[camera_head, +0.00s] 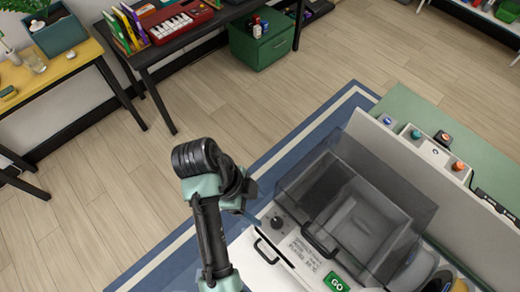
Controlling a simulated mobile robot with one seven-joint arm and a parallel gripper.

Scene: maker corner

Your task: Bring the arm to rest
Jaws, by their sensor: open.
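My arm (209,225), in dark grey and pale green, rises from the bottom of the head view to a bent joint with a black ribbed cover. Past that bend a short part of it shows, angled down to the right, left of the machine. I cannot make out my gripper or its fingers; the arm's own links may hide them. Nothing held can be seen.
A white machine (296,232) with a clear lid, grey basin and green GO button (336,282) stands close right of my arm. A dark table (178,34) with a toy keyboard, a yellow table (52,72) and a green box (262,45) stand farther back. Wooden floor between is clear.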

